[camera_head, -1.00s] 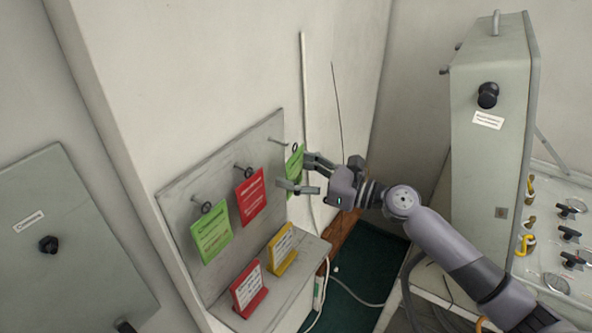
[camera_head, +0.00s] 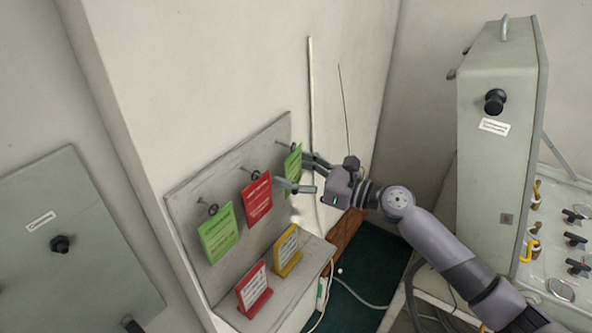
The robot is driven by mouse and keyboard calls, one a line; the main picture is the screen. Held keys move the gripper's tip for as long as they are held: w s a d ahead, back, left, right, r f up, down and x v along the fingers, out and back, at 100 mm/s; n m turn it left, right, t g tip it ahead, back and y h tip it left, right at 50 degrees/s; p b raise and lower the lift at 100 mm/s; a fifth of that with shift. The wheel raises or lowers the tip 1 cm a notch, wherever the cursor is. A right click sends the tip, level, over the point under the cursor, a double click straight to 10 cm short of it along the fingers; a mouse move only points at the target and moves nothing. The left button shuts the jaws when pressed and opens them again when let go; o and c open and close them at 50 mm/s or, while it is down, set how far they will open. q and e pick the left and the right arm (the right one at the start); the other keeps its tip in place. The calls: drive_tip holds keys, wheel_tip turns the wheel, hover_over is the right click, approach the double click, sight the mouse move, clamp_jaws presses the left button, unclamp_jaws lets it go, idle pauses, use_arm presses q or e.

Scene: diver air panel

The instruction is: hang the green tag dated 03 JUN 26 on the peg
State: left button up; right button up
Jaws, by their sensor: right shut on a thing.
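A green tag (camera_head: 293,167) is in my right gripper (camera_head: 305,175), at the right end of the grey peg board (camera_head: 232,189). The gripper is shut on it. The tag's top ring is at the right peg (camera_head: 290,147); I cannot tell whether the ring is around the peg or only in front of it. The tag's date is too small to read. A red tag (camera_head: 257,199) hangs on the middle peg, and another green tag (camera_head: 218,234) hangs on the left peg. My left gripper is not in view.
A shelf (camera_head: 293,284) under the board holds a red card stand (camera_head: 254,288) and a yellow card stand (camera_head: 287,251). A grey cabinet (camera_head: 497,165) and a panel with valves (camera_head: 560,235) stand at the right. A cable lies on the floor.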

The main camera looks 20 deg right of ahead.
drive_tip(key=shift+w+a+r, duration=0.1)
drive_tip(key=shift+w+a, duration=0.05)
drive_tip(key=shift+w, duration=0.05)
drive_tip(key=shift+w+a+p, duration=0.2)
drive_tip(key=shift+p, duration=0.15)
drive_tip(key=shift+f, duration=0.35)
idle(0.8)
drive_tip(key=o, duration=1)
drive_tip(key=shift+s+d, duration=0.1)
drive_tip(key=v, duration=1.2)
